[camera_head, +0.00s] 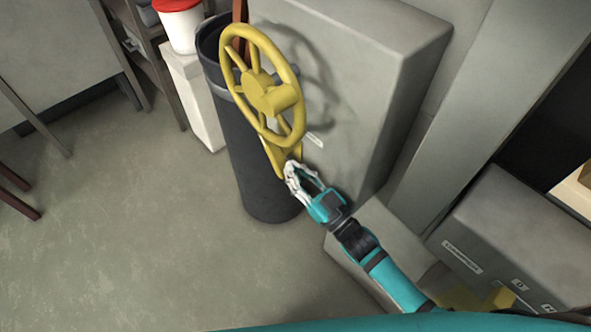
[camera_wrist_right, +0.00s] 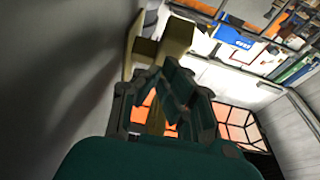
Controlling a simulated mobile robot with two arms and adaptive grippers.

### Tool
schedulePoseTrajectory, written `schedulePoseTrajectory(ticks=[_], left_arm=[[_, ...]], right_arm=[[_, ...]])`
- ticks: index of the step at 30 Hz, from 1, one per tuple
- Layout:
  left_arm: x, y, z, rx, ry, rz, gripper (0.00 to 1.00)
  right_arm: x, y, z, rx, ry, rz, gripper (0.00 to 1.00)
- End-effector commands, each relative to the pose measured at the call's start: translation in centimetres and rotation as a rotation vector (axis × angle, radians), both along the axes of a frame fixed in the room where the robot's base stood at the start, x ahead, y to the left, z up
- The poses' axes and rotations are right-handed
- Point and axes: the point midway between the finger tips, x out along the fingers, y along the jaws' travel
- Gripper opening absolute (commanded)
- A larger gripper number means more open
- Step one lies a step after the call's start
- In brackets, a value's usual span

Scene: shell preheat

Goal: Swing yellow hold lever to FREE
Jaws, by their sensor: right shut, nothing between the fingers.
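A yellow lever-like piece (camera_head: 277,155) hangs below a yellow handwheel (camera_head: 263,92) in front of a grey cabinet. I take it for the hold lever. My right gripper (camera_head: 291,170) is shut and empty, with its fingertips at the lower end of this piece. I cannot tell whether they touch it. In the right wrist view, the right gripper (camera_wrist_right: 165,95) has yellow parts (camera_wrist_right: 163,45) just beyond its fingers. No FREE marking can be read. My left gripper is not in view.
A dark cylindrical bin (camera_head: 243,150) stands behind and left of the wheel. The grey cabinet (camera_head: 365,60) is close behind. A labelled grey box (camera_head: 515,235) is at lower right, with a yellow part (camera_head: 503,298) near it.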

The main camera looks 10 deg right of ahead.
Motion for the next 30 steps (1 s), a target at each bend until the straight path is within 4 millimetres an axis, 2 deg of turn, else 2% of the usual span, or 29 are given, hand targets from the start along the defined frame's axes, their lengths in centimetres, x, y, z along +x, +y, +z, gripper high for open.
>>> schedulePoseTrajectory(ticks=[30], left_arm=[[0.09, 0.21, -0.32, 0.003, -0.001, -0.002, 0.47]], right_arm=[[0.14, 0.03, -0.51, 0.001, -0.002, 0.0, 0.0]])
